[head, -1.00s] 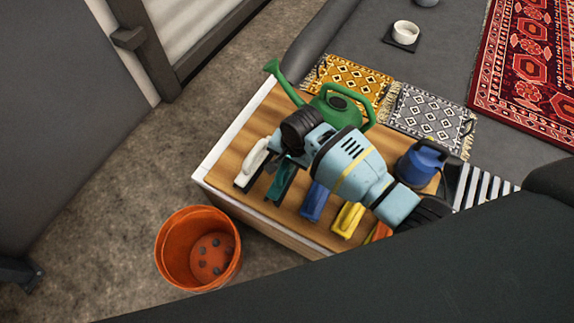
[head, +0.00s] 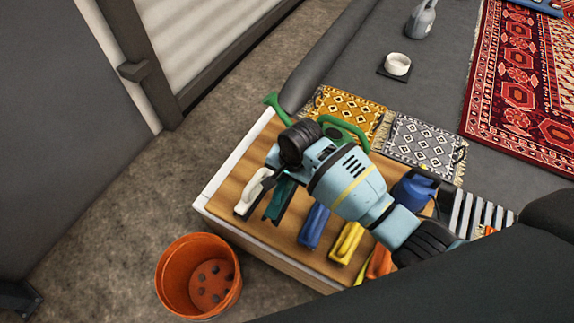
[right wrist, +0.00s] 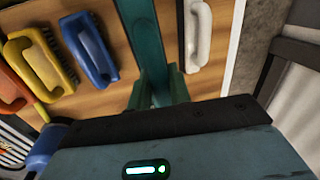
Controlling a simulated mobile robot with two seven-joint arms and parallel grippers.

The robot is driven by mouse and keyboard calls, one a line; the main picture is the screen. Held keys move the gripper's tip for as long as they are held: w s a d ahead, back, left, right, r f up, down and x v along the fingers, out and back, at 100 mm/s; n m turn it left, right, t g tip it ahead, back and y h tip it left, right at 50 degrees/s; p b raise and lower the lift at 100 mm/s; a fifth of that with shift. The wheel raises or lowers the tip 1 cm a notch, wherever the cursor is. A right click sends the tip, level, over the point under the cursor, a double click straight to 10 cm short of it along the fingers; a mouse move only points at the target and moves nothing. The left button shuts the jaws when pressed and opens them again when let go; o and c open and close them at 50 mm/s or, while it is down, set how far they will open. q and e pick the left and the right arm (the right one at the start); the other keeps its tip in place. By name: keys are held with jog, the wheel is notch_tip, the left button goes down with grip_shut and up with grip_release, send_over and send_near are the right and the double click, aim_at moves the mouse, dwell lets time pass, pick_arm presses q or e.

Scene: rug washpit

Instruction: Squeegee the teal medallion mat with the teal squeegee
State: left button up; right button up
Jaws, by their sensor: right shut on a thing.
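The teal squeegee (head: 278,200) is on the wooden bench top, between a white-handled tool and a blue brush. Its long teal body also shows in the right wrist view (right wrist: 143,40). My right gripper (head: 272,176) is shut on the squeegee. The gripper body hides part of it in the head view, and I cannot tell whether it is clear of the bench. I do not see a teal medallion mat in either view. My left gripper is not in view.
The bench (head: 225,192) also holds a white-handled tool (head: 253,190), blue brush (head: 314,226), yellow brush (head: 346,243) and green watering can (head: 345,130). An orange bucket (head: 198,276) stands before it. Yellow (head: 345,110) and grey (head: 425,145) mats and a red rug (head: 520,95) lie behind.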

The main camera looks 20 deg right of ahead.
jog(key=shift+n, duration=0.6)
jog(key=d+r, duration=0.1)
jog(key=r, duration=0.1)
jog(key=w+r, duration=0.1)
jog(key=r, duration=0.1)
jog(key=w+d+r, duration=0.1)
jog(key=r, duration=0.2)
jog(key=shift+w+d+r, duration=0.1)
jog(key=shift+d, duration=0.2)
jog(key=s+d+r+n, duration=0.3)
jog(key=s+r, duration=0.3)
jog(key=r, duration=0.3)
jog(key=s+d+r+n+g, duration=0.1)
jog(key=s+d+r+n, duration=0.3)
jog(key=r, duration=0.5)
jog(key=shift+s+d+r+y, duration=0.15)
jog(key=shift+s+d+y, duration=0.15)
jog(key=shift+s, duration=0.85)
